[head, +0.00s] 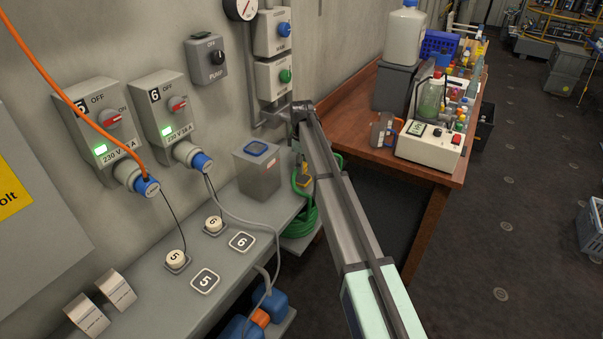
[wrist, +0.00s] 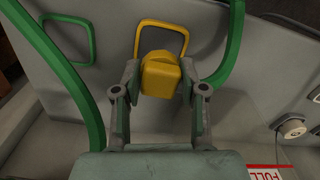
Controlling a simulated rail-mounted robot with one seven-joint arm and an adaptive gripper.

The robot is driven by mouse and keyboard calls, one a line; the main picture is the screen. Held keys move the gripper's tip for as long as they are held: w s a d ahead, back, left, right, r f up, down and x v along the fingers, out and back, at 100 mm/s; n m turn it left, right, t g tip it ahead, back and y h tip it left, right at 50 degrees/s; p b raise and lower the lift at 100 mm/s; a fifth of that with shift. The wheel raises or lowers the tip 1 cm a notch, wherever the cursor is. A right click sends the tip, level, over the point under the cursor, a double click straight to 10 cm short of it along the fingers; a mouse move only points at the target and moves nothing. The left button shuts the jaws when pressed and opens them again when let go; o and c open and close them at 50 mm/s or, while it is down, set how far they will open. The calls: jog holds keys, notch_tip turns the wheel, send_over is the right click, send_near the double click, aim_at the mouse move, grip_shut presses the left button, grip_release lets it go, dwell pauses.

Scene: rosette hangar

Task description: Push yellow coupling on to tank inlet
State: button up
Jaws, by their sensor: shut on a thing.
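The yellow coupling (wrist: 160,76) is a blocky yellow piece between the fingertips of my gripper (wrist: 160,80) in the wrist view. My gripper is shut on it, with one finger on each side. A yellow rounded outline (wrist: 184,37) shows behind and above the coupling, on or near a grey surface. I cannot tell whether the coupling touches that surface. The tank inlet cannot be made out for certain. In the head view my arm covers much of the area near the gripper, and a small yellow piece (head: 306,183) shows beside the green hose.
Green hose (wrist: 233,45) curves past both sides of my gripper; its coil (head: 301,222) shows in the head view. A green outline (wrist: 66,18) is at left. A grey box (head: 257,176) stands on the bench. The wooden table (head: 440,182) holds bottles and a white device.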

notch_tip(320, 180, up, 16)
jog(key=b, duration=0.3)
jog(key=shift+r, duration=0.25)
